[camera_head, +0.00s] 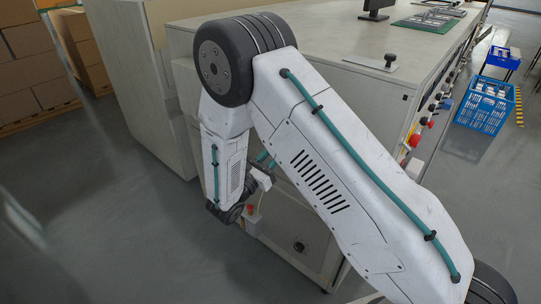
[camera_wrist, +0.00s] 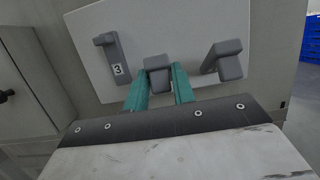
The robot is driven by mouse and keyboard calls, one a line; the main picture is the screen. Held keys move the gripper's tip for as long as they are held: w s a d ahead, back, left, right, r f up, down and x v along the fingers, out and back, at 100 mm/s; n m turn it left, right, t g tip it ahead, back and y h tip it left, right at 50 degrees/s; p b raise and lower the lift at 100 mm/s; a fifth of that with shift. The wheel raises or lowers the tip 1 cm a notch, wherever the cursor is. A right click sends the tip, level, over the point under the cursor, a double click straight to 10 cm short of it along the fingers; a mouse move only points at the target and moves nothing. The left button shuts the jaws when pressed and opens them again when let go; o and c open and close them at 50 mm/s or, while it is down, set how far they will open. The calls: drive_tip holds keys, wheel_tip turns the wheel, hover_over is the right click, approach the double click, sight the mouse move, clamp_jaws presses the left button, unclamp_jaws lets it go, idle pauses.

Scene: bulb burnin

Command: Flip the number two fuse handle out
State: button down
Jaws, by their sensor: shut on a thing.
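A pale panel (camera_wrist: 84,37) carries three grey handles in the wrist view. The left handle (camera_wrist: 110,52) has a label reading 3 at its lower end. The middle handle (camera_wrist: 157,63) sits between my gripper's teal fingers, and no number on it is visible. The right handle (camera_wrist: 224,60) stands apart from the fingers and shows no readable label. My gripper (camera_wrist: 159,84) is shut on the middle handle, with one finger on each side. The fingers and gripper body hide the panel below it. In the head view, my arm hides the panel and handles.
In the head view, a long pale bench (camera_head: 335,40) stands behind my arm, with knobs and buttons along its right side. Blue crates (camera_head: 486,106) stand on the floor at the right. Stacked boxes (camera_head: 32,62) stand at the far left. The floor at the lower left is clear.

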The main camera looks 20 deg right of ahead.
drive_tip(key=c, duration=1.3)
unclamp_jaws()
drive_tip(key=shift+s+d+f, duration=0.1)
drive_tip(key=shift+d+f, duration=0.15)
drive_tip(key=shift+a+r, duration=0.1)
drive_tip(key=shift+a, duration=0.05)
drive_tip(key=shift+a, duration=0.1)
drive_tip(key=shift+s+a, duration=0.15)
drive_tip(key=shift+a, duration=0.15)
drive_tip(key=v, duration=0.7)
drive_tip(key=shift+d, duration=0.1)
